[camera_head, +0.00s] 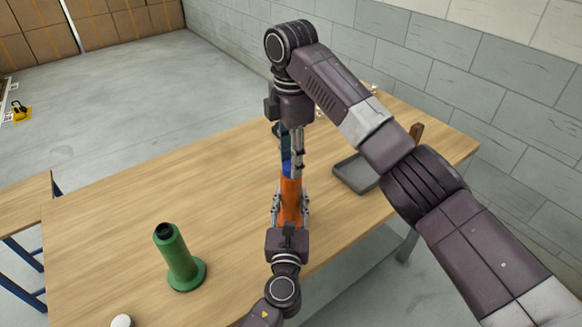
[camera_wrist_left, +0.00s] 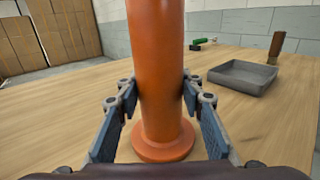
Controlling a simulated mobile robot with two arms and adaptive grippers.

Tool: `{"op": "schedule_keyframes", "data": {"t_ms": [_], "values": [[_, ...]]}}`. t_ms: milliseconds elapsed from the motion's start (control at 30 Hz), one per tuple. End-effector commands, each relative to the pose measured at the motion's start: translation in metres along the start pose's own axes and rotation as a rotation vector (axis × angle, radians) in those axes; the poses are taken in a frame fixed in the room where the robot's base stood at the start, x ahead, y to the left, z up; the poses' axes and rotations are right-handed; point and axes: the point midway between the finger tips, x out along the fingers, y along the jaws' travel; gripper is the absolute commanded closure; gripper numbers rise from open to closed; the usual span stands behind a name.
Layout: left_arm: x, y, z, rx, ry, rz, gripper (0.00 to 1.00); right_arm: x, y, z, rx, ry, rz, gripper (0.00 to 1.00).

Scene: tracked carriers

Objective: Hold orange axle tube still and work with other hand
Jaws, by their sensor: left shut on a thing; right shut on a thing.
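The orange axle tube (camera_head: 291,192) stands upright on the wooden table; the left wrist view shows its shaft and wide round foot (camera_wrist_left: 160,75). My left gripper (camera_head: 290,207) is shut on the tube, with one finger pad on each side of its shaft above the foot. My right gripper (camera_head: 292,150) points down from above the tube. It is shut on a blue piece (camera_head: 287,168) at the tube's top. Its fingers hide much of this piece, and I cannot tell whether it sits inside the tube or on its rim.
A green tube with a round foot (camera_head: 178,260) stands at front left. A grey tray (camera_head: 354,174) lies to the right, with a brown upright piece (camera_wrist_left: 276,46) behind it. A small green object (camera_wrist_left: 201,41) lies farther back. The table's left middle is clear.

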Motion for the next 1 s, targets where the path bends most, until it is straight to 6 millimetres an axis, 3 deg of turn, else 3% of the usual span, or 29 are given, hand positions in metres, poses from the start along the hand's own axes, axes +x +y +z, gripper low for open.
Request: {"op": "schedule_keyframes", "data": {"t_ms": [167,633,1000], "values": [[-0.0001,0.0002,-0.0002,0.0,0.0,0.0,1.0,0.0006,-0.0003,0.0004,-0.101,0.0,-0.001,0.87],[-0.0001,0.0001,-0.0001,0.0,0.0,0.0,1.0,0.001,-0.0002,0.0,-0.757,0.0,-0.001,0.87],[-0.0001,0.0,-0.0001,0.0,0.0,0.0,1.0,0.0013,-0.0003,-0.0002,-0.85,0.002,-0.002,0.87]]}}
